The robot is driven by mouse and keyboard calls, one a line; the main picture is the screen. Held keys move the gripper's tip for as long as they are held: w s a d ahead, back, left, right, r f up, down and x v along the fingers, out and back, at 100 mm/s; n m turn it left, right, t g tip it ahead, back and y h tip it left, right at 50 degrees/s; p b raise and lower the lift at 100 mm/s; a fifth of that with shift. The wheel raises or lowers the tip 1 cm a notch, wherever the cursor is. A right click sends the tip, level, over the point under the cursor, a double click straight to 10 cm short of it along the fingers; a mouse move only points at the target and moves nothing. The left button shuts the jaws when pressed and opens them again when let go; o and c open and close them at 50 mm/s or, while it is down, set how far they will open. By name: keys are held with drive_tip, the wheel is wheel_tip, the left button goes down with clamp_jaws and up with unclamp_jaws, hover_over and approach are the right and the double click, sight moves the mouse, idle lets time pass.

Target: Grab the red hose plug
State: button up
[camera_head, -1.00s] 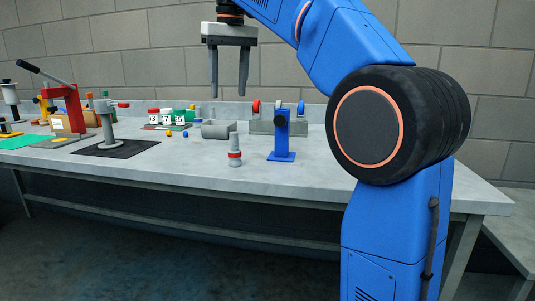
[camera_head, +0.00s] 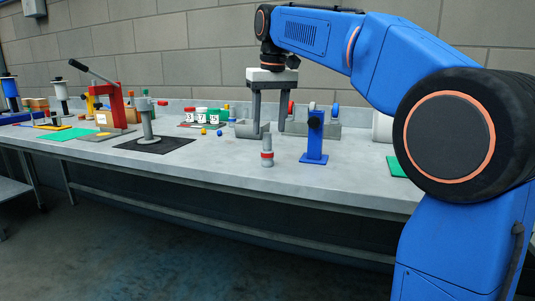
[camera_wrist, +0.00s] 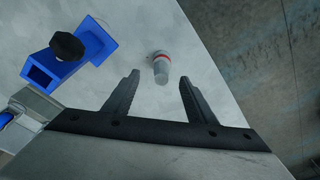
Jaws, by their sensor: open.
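A grey stepped plug with a red ring (camera_head: 267,158) stands upright near the front edge of the bench. It also shows in the wrist view (camera_wrist: 161,70), ahead of the fingertips and between them in the picture. My gripper (camera_head: 268,132) points down, open and empty. In the head view it is above and behind the plug, and the fingers do not touch it. In the wrist view both dark fingers (camera_wrist: 158,78) are spread apart with clear bench between them.
A blue stand with a black knob (camera_head: 314,145) is right of the plug, and left of it in the wrist view (camera_wrist: 72,52). A grey fixture (camera_head: 325,130) with coloured wheels stands behind. Numbered jars (camera_head: 202,116) are left. The bench (camera_head: 225,165) is clear left of the plug.

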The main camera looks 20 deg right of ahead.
sight(268, 133)
drive_tip(key=shift+w+a+f, duration=0.1)
drive_tip(key=shift+w+f, duration=0.15)
drive_tip(key=shift+f, duration=1.25)
drive_tip(key=shift+w+a+f, duration=0.1)
drive_tip(key=shift+w+f, duration=0.1)
drive_tip(key=shift+f, duration=1.3)
drive_tip(key=c, duration=1.1)
